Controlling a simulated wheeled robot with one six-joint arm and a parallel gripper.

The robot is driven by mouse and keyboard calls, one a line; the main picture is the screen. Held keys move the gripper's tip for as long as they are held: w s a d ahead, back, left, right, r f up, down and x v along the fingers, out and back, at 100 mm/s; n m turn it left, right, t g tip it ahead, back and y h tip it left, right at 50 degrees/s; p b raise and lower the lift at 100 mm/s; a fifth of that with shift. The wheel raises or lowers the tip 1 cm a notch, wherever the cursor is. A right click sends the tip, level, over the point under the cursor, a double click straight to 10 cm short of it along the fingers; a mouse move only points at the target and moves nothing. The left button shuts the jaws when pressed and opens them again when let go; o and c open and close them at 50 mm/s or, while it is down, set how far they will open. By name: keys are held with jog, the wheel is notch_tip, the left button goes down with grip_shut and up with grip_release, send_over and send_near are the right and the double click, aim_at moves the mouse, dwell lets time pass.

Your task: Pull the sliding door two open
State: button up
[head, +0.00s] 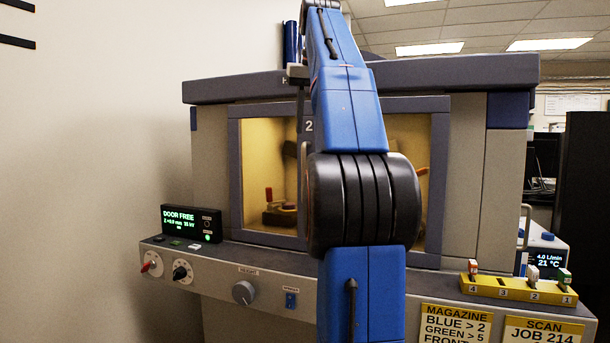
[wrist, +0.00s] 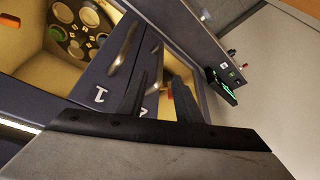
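Sliding door two (head: 309,126) is the left glazed door of the machine's front in the head view, marked "2". Its upright metal handle (head: 304,165) shows just left of my arm. The wrist view shows door one, marked "1" (wrist: 100,94), with its metal handle (wrist: 125,45). A second handle (wrist: 154,57), door two's, lies just beyond my fingertips. My gripper (wrist: 160,80) is open, its two dark fingers apart with a gap at the door stiles. Whether the fingers straddle door two's handle is unclear. My arm hides the doors' meeting line in the head view.
A display (head: 191,224) reading "DOOR FREE" stands on the front ledge at the left. Knobs (head: 243,292) line the ledge. A yellow rack (head: 520,290) with numbered slots sits at the right. A round holder (wrist: 80,25) shows inside the chamber.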

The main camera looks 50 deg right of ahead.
jog(key=x, duration=1.5)
jog(key=shift+w+f, duration=0.1)
jog(key=shift+f, duration=0.25)
grip_shut()
